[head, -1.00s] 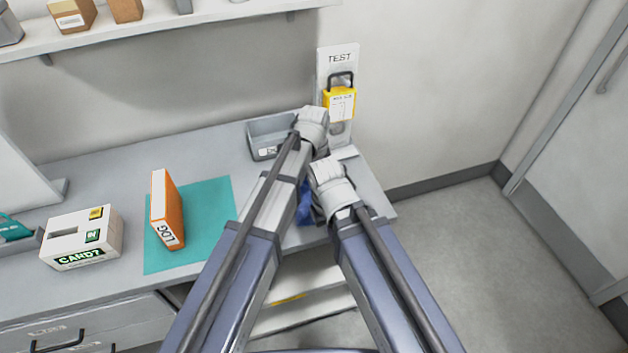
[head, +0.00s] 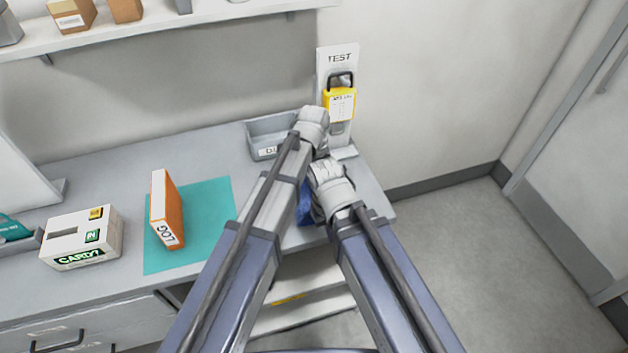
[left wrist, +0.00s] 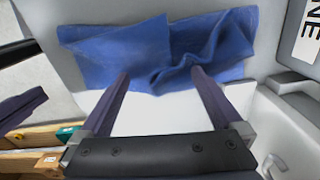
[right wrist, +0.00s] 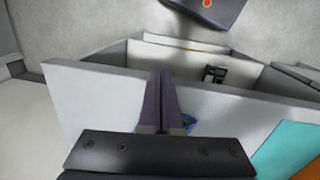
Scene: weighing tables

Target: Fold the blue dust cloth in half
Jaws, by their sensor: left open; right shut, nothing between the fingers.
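The blue dust cloth (left wrist: 160,50) lies wrinkled on the grey table in the left wrist view, with raised folds near its middle. In the head view only a small blue part of the cloth (head: 305,207) shows between my two arms. My left gripper (left wrist: 160,76) is open, its two fingertips apart at the cloth's near edge; I cannot tell whether they touch it. My right gripper (right wrist: 161,76) is shut and empty, near the table edge. A small bit of the cloth (right wrist: 188,122) shows beside its fingers. In the head view my wrists hide both grippers' fingers.
A grey bin (head: 262,140) stands behind my left wrist. A TEST panel with a yellow lock-like tag (head: 340,103) stands at the back right. An orange LOG binder (head: 167,210) stands on a teal mat (head: 213,205). A white CARD? box (head: 82,238) is at left.

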